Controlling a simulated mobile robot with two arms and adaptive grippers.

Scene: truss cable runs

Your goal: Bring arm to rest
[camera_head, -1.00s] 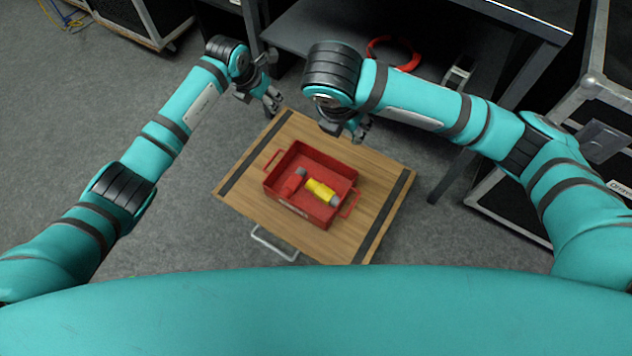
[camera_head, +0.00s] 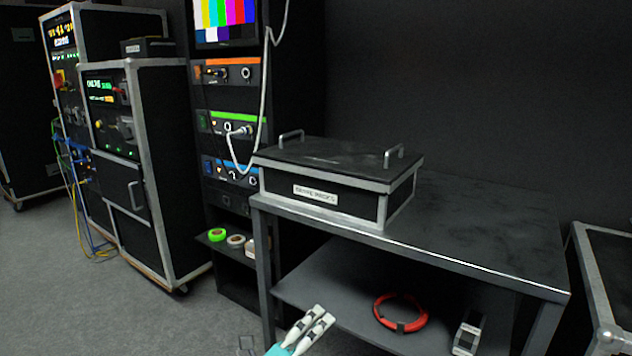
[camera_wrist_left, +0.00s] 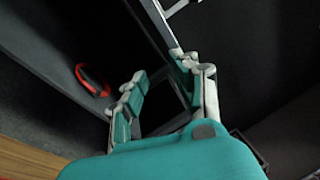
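My left gripper (camera_head: 310,327) shows at the bottom edge of the head view, in front of the dark bench and below its lower shelf's left part. Its two pale fingers point up and away. In the left wrist view the fingers of the left gripper (camera_wrist_left: 165,88) stand apart with nothing between them, so it is open and empty. My right arm and right gripper are out of view.
A dark bench (camera_head: 480,225) carries a black case (camera_head: 325,185). Its lower shelf holds a red cable coil (camera_head: 400,312), also in the left wrist view (camera_wrist_left: 92,80). Equipment racks (camera_head: 125,165) stand at left. Grey floor (camera_head: 110,310) is clear at lower left.

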